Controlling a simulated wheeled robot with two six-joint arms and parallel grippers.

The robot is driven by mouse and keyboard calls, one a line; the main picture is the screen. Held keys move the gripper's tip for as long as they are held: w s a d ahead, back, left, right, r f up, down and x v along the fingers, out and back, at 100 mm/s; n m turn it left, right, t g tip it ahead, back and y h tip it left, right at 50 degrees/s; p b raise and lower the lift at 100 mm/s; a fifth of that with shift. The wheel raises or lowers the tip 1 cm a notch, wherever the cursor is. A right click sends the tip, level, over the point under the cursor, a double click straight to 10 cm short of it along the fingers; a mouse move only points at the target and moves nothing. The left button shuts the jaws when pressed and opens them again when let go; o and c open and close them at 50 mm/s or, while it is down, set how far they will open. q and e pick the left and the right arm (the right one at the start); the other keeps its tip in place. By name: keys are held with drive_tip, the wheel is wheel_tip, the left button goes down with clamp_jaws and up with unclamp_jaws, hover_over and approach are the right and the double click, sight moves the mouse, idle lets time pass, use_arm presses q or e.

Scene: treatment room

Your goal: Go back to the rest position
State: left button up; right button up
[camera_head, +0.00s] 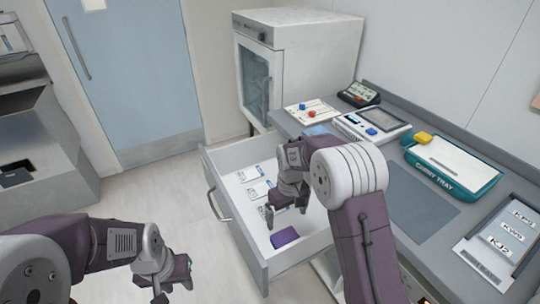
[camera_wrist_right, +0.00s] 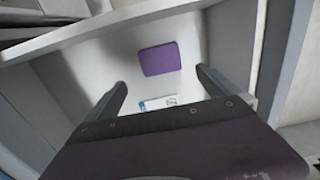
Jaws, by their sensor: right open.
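My right gripper (camera_head: 286,211) is over the open drawer (camera_head: 222,158) of the counter. Its two fingers (camera_wrist_right: 160,84) stand apart in the right wrist view, with nothing between them. A purple block (camera_head: 285,237) lies on the drawer floor, apart from the fingers; it also shows in the right wrist view (camera_wrist_right: 160,59). A labelled white card (camera_wrist_right: 158,102) lies below the gripper, partly hidden by it. My left gripper (camera_head: 174,288) is at the bottom left, in front of the drawer over the floor, its fingers apart and empty.
More labelled cards (camera_head: 257,190) lie in the drawer. The counter holds a teal carry tray (camera_head: 484,184), a device with a screen (camera_head: 372,122), a board with red knobs (camera_head: 311,112) and a labelled tray (camera_head: 467,252). A white cabinet (camera_head: 300,60) stands behind. Floor left of the drawer is clear.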

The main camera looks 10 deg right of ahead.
drive_tip(key=s+d+r+m+t+p, duration=0.1)
drive_tip(key=s+d+r+p, duration=0.2)
drive_tip(key=r, duration=0.4)
drive_tip(key=s+r+p, duration=0.3)
drive_tip(key=r+p, duration=0.3)
drive_tip(key=r, duration=0.1)
drive_tip(key=s+d+f+m+p, duration=0.1)
drive_tip(key=s+f+m, duration=0.1)
drive_tip(key=s, duration=1)
drive_tip(key=shift+d+m, duration=0.2)
drive_tip(key=shift+m, duration=0.4)
